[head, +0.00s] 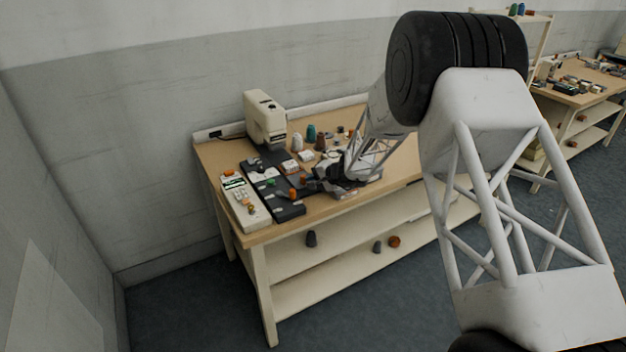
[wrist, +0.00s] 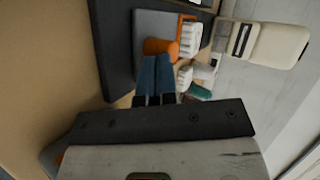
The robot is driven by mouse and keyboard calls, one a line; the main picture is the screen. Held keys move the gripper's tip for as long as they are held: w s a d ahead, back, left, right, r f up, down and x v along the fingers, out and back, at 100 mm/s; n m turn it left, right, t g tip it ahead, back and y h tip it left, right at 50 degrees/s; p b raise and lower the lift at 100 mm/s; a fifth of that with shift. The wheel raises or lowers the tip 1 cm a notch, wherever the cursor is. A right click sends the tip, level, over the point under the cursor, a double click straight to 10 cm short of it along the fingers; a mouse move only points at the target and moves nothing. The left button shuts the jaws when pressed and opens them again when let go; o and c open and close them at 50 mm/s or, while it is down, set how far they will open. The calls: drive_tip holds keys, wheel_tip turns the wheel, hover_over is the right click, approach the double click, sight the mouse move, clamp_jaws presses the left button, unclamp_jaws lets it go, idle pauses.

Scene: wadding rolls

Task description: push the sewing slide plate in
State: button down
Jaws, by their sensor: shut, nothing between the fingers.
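My gripper (head: 314,184) is shut and empty, low over the front of the dark machine bed (head: 290,211) in the head view. In the wrist view its two blue fingers (wrist: 155,58) lie side by side, their tips at an orange rounded piece (wrist: 160,46); whether they touch it I cannot tell. A flat grey plate (wrist: 158,22), which looks like the slide plate, lies beyond the tips on the dark bed. The fingers and the orange piece hide its near end. The cream sewing machine (head: 262,118) stands behind the bed and also shows in the wrist view (wrist: 275,42).
A cream control box (head: 240,203) with a small screen lies left of the bed. Several thread spools (head: 311,132) stand behind my gripper. White ribbed blocks (wrist: 190,40) lie right of the fingertips. The wooden tabletop (head: 400,163) is bare toward the right.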

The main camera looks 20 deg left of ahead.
sight(293, 161)
drive_tip(key=w+a, duration=1)
drive_tip(key=shift+w+a, duration=0.25)
idle(0.3)
drive_tip(key=shift+s+d, duration=0.2)
drive_tip(key=shift+d, duration=0.35)
drive_tip(key=shift+s+d, duration=0.15)
drive_tip(key=shift+d, duration=0.4)
drive_tip(key=v, duration=1.1)
drive_tip(key=shift+s+d+f, duration=0.2)
drive_tip(key=shift+d, duration=0.3)
